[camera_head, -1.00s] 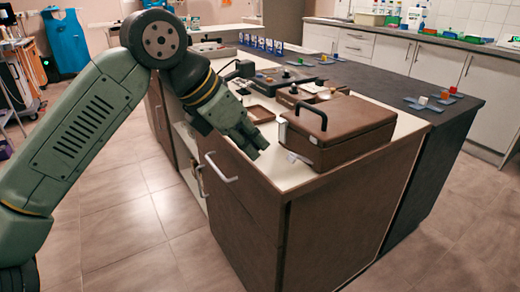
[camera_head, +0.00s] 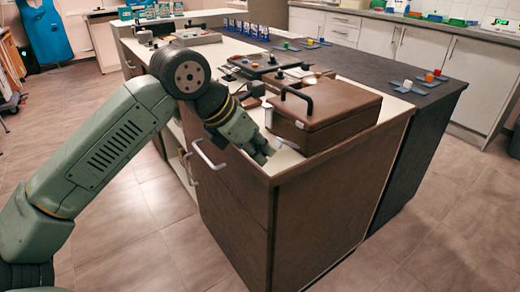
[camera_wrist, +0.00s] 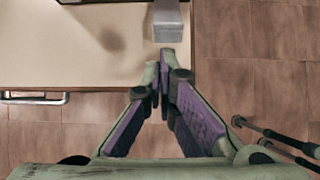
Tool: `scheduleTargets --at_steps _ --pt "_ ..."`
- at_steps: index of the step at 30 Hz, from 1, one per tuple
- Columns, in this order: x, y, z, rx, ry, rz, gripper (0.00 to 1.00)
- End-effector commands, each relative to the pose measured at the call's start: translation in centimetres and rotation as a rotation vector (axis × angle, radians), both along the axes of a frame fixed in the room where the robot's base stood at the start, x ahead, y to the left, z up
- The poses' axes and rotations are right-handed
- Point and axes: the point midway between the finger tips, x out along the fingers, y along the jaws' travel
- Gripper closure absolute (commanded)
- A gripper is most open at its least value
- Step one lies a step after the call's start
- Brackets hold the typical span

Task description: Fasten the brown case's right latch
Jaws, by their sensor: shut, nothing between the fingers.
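The brown case (camera_head: 345,112) sits lid down on the counter's near end, its dark handle (camera_head: 297,100) on the side facing left. A small pale latch (camera_head: 269,118) shows at that side's far end. In the wrist view a grey latch-like block (camera_wrist: 168,22) juts out beside the case's dark edge (camera_wrist: 100,1). My gripper (camera_head: 266,157) is low beside the case's near left corner. In the wrist view my gripper (camera_wrist: 160,58) is shut and empty, its tips just below the grey block; I cannot tell whether they touch it.
The pale counter top (camera_wrist: 60,50) ends close by my gripper, with the tiled floor (camera_wrist: 260,90) beyond. A drawer handle (camera_head: 208,155) sticks out below. Trays and devices (camera_head: 265,66) stand behind the case. The dark table (camera_head: 360,70) alongside holds small coloured items.

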Motion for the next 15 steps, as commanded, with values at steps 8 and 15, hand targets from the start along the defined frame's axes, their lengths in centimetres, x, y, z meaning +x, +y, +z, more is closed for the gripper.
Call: scheduleTargets --at_steps 8,15 --pt "0.08 -0.1 0.56 0.042 0.031 0.0 1.0" --pt "0.12 -0.21 0.88 0.071 0.05 -0.002 1.0"
